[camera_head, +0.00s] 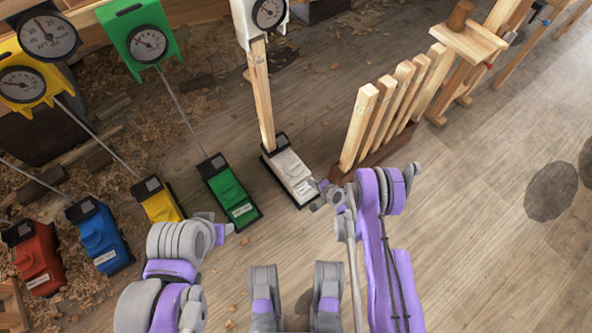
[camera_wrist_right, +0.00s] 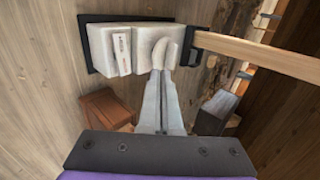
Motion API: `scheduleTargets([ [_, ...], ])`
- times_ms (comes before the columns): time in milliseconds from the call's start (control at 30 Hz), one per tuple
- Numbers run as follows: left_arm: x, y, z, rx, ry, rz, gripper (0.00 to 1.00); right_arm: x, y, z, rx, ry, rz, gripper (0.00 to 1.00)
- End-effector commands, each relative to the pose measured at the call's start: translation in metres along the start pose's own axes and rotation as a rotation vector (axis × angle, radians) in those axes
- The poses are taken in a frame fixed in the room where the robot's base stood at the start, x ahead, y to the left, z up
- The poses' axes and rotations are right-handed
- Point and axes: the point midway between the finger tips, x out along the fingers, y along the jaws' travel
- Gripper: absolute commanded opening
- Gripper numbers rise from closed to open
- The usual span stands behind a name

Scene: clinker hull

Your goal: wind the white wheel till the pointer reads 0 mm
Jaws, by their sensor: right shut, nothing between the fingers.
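The white wheel unit (camera_head: 290,174) is a white box on a dark base on the floor, with a labelled face. It also shows in the right wrist view (camera_wrist_right: 104,38); its wheel is hard to make out from the white body. A wooden batten links it to a white dial gauge (camera_head: 268,13); the gauge's reading is too small to tell. My right gripper (camera_head: 314,186) is at the unit's right side. In the right wrist view its fingers (camera_wrist_right: 164,56) are together and empty, overlapping the unit; contact is unclear. My left gripper (camera_head: 228,229) is below the green unit, its jaws unclear.
Green (camera_head: 231,194), yellow (camera_head: 160,202), blue (camera_head: 99,238) and red (camera_head: 34,261) units stand in a row to the left, with rods to gauges. A rack of upright wooden slats (camera_head: 359,125) is close on the right. Bare floor lies farther right.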

Motion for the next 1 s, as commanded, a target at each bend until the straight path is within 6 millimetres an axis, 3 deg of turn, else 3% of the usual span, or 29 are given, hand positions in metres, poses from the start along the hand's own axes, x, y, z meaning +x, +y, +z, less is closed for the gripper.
scheduleTargets([
  [267,0.008,0.000,0.002,0.000,-0.002,0.000,0.50,0.031,0.004,0.002,0.004,-0.003,-0.002,0.00],
  [633,0.026,0.000,0.005,0.000,-0.003,0.000,0.50,0.108,0.002,0.002,0.003,-0.002,-0.002,0.00],
  [800,0.030,0.000,0.006,0.000,-0.002,0.000,0.50,0.124,-0.016,0.001,0.004,-0.002,-0.002,0.00],
  [1000,0.032,0.000,0.006,0.000,-0.002,0.000,0.50,0.131,-0.024,0.001,0.005,-0.001,-0.002,0.00],
])
